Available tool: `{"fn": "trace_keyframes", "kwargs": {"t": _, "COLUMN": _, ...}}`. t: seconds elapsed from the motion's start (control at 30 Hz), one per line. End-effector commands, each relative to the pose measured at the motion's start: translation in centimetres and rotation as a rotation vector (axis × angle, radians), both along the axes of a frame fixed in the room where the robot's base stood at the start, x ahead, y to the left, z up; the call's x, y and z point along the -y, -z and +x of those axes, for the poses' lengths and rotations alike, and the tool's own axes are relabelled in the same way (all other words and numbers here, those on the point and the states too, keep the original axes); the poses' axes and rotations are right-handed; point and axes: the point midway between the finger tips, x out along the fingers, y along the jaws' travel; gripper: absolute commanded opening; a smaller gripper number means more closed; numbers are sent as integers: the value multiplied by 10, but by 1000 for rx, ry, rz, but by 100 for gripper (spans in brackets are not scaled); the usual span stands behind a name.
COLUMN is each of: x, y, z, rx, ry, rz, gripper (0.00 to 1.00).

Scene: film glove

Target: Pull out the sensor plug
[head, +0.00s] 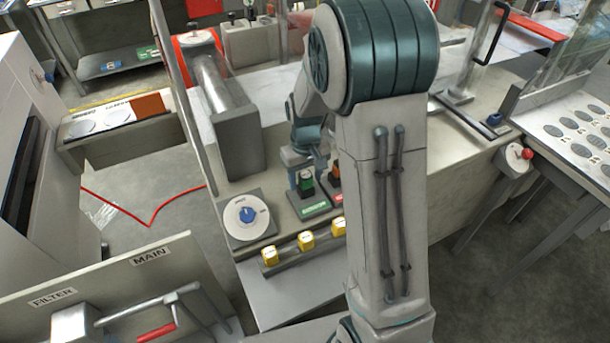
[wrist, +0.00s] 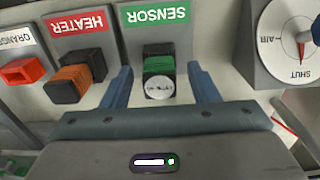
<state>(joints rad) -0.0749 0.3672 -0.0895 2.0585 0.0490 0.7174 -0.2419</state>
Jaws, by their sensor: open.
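The sensor plug (wrist: 158,64), black and green with a round pale end face, sits in its socket below the green SENSOR label (wrist: 156,15), which reads upside down in the wrist view. In the head view the sensor plug (head: 306,184) stands on the bench beneath my wrist. My gripper (wrist: 159,72) is open, with one blue finger on each side of the plug. Gaps show between the fingers and the plug. In the head view my gripper (head: 305,166) is partly hidden by my own arm.
The orange-and-black heater plug (wrist: 75,82) stands just left of the left finger, with an orange connector (wrist: 22,71) beyond it. A dial marked AIR and SHUT (wrist: 292,42) is at the right. Several yellow blocks (head: 306,241) line the bench front.

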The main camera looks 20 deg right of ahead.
Motion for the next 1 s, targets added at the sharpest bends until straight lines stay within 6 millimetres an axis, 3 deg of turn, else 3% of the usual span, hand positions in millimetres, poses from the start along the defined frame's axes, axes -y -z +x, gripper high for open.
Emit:
{"fn": "trace_keyframes", "kwargs": {"t": 0.27, "x": 0, "y": 2, "z": 0, "rx": 0, "ry": 0, "rz": 0, "gripper": 55}}
{"fn": "trace_keyframes", "kwargs": {"t": 0.47, "x": 0, "y": 2, "z": 0, "rx": 0, "ry": 0, "rz": 0, "gripper": 6}}
{"fn": "trace_keyframes", "kwargs": {"t": 1.0, "x": 0, "y": -7, "z": 1, "rx": 3, "ry": 0, "rz": 0, "gripper": 6}}
